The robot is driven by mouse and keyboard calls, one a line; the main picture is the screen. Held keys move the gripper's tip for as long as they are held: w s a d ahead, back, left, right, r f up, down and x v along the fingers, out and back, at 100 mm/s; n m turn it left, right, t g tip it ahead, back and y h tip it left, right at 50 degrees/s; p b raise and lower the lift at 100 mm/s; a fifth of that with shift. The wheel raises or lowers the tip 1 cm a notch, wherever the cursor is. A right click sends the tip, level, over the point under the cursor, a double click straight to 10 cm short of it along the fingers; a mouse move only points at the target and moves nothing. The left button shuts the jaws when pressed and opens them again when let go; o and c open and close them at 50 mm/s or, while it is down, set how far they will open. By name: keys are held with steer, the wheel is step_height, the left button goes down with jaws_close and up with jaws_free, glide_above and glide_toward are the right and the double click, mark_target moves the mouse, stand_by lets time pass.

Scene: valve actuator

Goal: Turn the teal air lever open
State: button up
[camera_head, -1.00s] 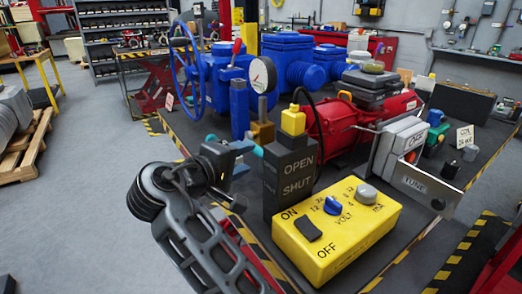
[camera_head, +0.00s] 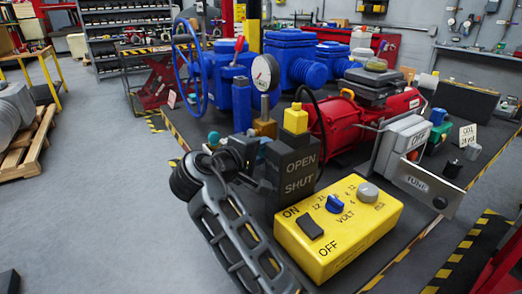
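Small teal parts, apparently of the air lever (camera_head: 213,138), show just left of the black OPEN/SHUT box (camera_head: 299,172), low in front of the blue valve body. Most of the lever is hidden behind my gripper and wrist. My gripper (camera_head: 258,158) is at the lever, close against the left side of the box. Its fingers are dark and small here and overlap the box's edge, so I cannot tell whether they are open, shut or touching the lever.
A yellow switch box (camera_head: 345,235) with knobs sits in front of the black box. A red actuator (camera_head: 345,125), blue valve bodies with a blue handwheel (camera_head: 188,65) and a gauge (camera_head: 265,72) stand behind. Open floor lies left.

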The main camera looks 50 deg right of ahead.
jaws_close()
steer(key=shift+r+p, duration=0.15)
steer(key=shift+p, duration=0.15)
